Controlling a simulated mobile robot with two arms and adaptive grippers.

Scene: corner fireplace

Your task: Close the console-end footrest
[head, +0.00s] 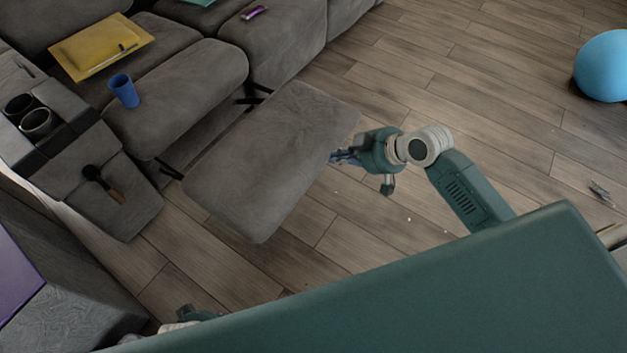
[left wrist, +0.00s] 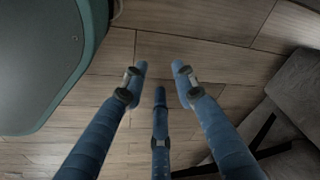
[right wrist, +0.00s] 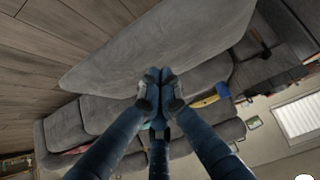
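The extended grey footrest (head: 275,155) stands out from the sofa seat on dark metal links, over the wood floor. The console (head: 62,163) with two cup holders is at the left. My right gripper (head: 335,157) is at the footrest's outer right edge, and its fingers look shut and empty. In the right wrist view the right fingertips (right wrist: 160,76) meet in front of the footrest (right wrist: 165,45); contact is not clear. My left gripper shows only partly at the head view's bottom. In the left wrist view its fingers (left wrist: 159,68) are apart and empty above the floor.
A blue cup (head: 124,91) and a yellow folder (head: 100,48) rest on the seats. A brush (head: 103,185) lies on the console. A purple item (head: 254,12) lies on a farther seat. A blue ball (head: 603,66) is on the otherwise mostly open floor at right.

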